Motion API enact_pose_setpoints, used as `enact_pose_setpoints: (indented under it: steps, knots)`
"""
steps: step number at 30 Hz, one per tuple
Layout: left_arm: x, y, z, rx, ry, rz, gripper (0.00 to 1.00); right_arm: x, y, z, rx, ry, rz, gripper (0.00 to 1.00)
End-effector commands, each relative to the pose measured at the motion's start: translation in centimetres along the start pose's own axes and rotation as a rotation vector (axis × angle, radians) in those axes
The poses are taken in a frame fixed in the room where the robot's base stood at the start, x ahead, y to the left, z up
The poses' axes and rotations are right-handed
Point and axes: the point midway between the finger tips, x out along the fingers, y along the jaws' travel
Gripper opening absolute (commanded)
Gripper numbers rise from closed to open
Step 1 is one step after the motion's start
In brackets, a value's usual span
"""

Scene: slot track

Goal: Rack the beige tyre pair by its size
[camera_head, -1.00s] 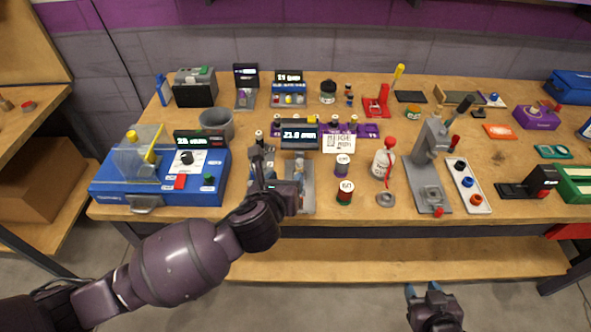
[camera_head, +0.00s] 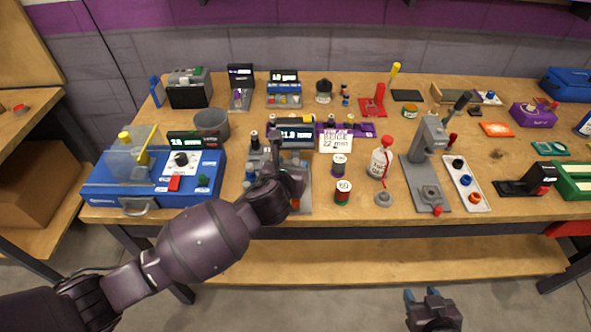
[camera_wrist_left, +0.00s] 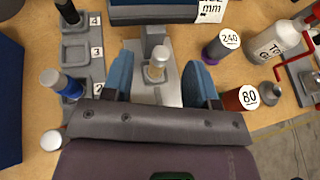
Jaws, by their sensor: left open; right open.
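In the left wrist view, a small upright piece with a beige top (camera_wrist_left: 157,65), which looks like the beige tyre pair, stands on a grey gauge plate (camera_wrist_left: 142,97). My left gripper (camera_wrist_left: 160,82) is open, its blue fingers on either side of this piece with gaps showing. In the head view my left gripper (camera_head: 278,172) hides the piece. A grey tray with numbered slots (camera_wrist_left: 77,52) lies to the left; a black-topped piece (camera_wrist_left: 68,12) is at 4 and a blue one (camera_wrist_left: 62,84) near 2. My right gripper (camera_head: 424,296) is open and empty before the bench.
A display (camera_head: 296,134) and a card reading beige and mm (camera_head: 336,141) stand behind the gauge. Cans marked 240 (camera_wrist_left: 222,44) and 80 (camera_wrist_left: 241,97) stand close on the right. A blue machine (camera_head: 150,185) stands at the left.

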Motion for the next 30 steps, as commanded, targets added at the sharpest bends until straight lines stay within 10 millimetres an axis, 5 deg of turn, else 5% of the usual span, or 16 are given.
enact_pose_setpoints:
  steps: [6,16,26,30]
  knots:
    - [2.7,-0.2,-0.1,-0.001,0.002,0.000,0.53,0.5,-0.2,0.2,0.001,0.005,-0.002,0.46]
    - [3.1,-0.2,-0.1,0.000,0.001,0.000,0.53,0.4,-0.2,0.5,0.003,-0.001,-0.001,0.46]
    - [3.1,-0.2,-0.1,0.000,0.002,0.000,0.03,0.0,-0.1,1.2,0.005,-0.015,0.001,0.46]
    - [3.1,-0.2,-0.1,0.000,0.001,0.000,0.00,0.0,-0.1,1.2,0.005,-0.015,0.001,0.46]
